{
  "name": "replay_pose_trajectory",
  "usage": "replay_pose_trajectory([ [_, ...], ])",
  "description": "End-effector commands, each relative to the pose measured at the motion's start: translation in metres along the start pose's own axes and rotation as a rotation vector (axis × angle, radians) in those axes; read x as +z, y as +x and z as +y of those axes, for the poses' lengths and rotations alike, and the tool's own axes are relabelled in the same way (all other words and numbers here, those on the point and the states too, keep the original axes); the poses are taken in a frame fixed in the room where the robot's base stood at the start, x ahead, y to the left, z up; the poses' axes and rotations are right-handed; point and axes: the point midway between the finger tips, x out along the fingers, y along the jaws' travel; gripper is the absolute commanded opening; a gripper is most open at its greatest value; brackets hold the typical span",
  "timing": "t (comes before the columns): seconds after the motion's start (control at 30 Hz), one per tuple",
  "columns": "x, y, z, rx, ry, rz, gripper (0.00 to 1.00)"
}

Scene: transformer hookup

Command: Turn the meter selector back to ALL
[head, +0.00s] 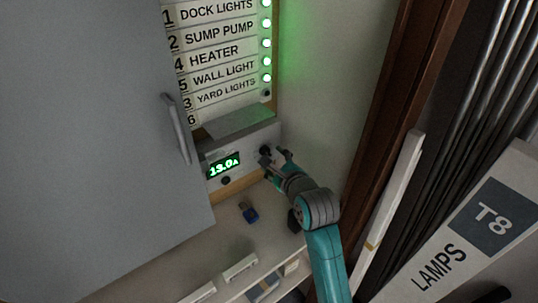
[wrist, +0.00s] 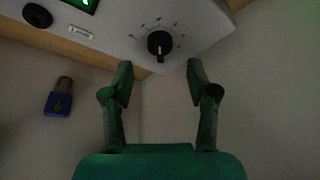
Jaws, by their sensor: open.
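The meter (head: 240,150) is a grey box with a green lit display (head: 224,166) that seems to read 13.0A. Its selector is a round black knob (wrist: 160,44) with tick marks around its upper side. A pale pointer line on the knob points down in the wrist view; the labels are too small to read. In the head view the selector (head: 265,150) is partly behind a finger. My gripper (wrist: 160,75) is open and empty, its two fingers below and to either side of the knob, apparently not touching it. My gripper also shows in the head view (head: 277,158).
A blue padlock (wrist: 60,97) hangs or lies below the meter, left of my gripper. A grey door (head: 100,130) with a handle stands left. Labelled switch rows (head: 218,55) with green lamps are above. A wooden post (head: 385,110) and a LAMPS box (head: 465,240) are right.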

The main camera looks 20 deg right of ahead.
Motion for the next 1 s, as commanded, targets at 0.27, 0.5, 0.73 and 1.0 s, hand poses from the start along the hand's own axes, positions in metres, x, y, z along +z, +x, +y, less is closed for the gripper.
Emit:
replay_pose_trajectory([
  [0.27,0.0,0.038,0.0,-0.001,-0.001,0.0,0.58],
  [0.5,-0.001,0.047,0.0,-0.001,-0.001,0.001,0.58],
  [0.73,0.0,0.047,0.0,-0.001,-0.001,0.001,0.51],
  [1.0,0.0,0.047,0.0,-0.001,-0.001,0.001,0.0],
])
